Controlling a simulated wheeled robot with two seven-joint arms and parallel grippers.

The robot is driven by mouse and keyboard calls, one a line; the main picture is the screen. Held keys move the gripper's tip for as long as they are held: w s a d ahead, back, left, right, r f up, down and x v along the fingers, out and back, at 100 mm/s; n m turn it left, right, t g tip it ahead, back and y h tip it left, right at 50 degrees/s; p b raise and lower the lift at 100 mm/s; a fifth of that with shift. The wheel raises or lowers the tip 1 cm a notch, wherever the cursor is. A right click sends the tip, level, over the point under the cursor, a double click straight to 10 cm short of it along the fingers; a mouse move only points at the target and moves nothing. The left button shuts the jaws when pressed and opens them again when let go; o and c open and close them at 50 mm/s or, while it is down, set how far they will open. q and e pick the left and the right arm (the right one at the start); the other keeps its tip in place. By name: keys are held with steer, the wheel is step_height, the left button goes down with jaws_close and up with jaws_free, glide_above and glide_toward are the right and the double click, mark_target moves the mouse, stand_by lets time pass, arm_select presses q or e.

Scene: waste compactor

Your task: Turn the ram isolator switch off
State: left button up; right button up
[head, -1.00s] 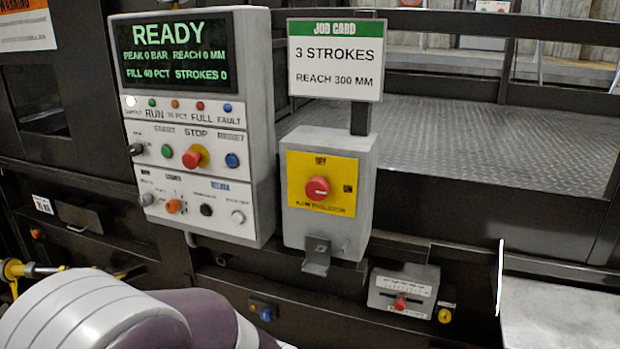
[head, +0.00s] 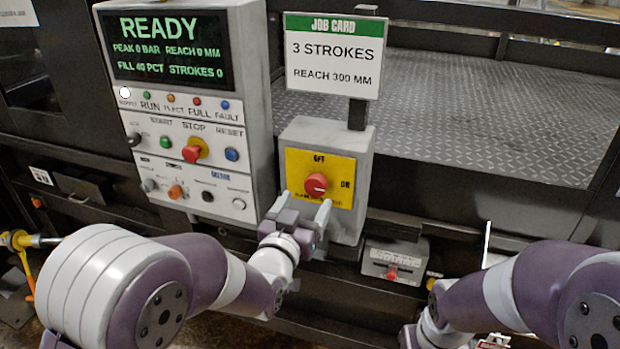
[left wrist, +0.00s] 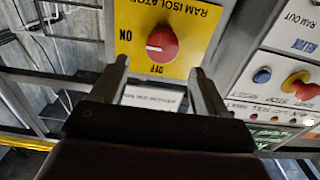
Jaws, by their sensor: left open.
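The ram isolator is a red round knob (head: 316,185) on a yellow plate (head: 341,166) on a grey box. In the left wrist view, which is upside down, the knob (left wrist: 162,43) has its white mark towards ON. My left gripper (head: 305,206) is open and empty in front of the box, its fingers pointing at the plate, just below the knob in the head view. In the left wrist view, the left gripper (left wrist: 158,72) has its fingertips apart and the knob beyond them. The lower lettering on the plate is partly hidden. My right gripper is out of view.
A control panel (head: 202,179) with buttons and a READY screen stands left of the box. A job card (head: 333,57) is above it. My right arm is at lower right.

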mark_target(314, 186)
arm_select(q)
steer(key=p+x, duration=0.1)
steer(key=x, duration=0.4)
steer(key=shift+w+p, duration=0.35)
steer(key=shift+p, duration=0.05)
steer(key=shift+w, duration=0.2)
steer(key=shift+d, duration=0.15)
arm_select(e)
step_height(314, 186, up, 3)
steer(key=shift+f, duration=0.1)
arm_select(q)
steer(key=shift+w, duration=0.1)
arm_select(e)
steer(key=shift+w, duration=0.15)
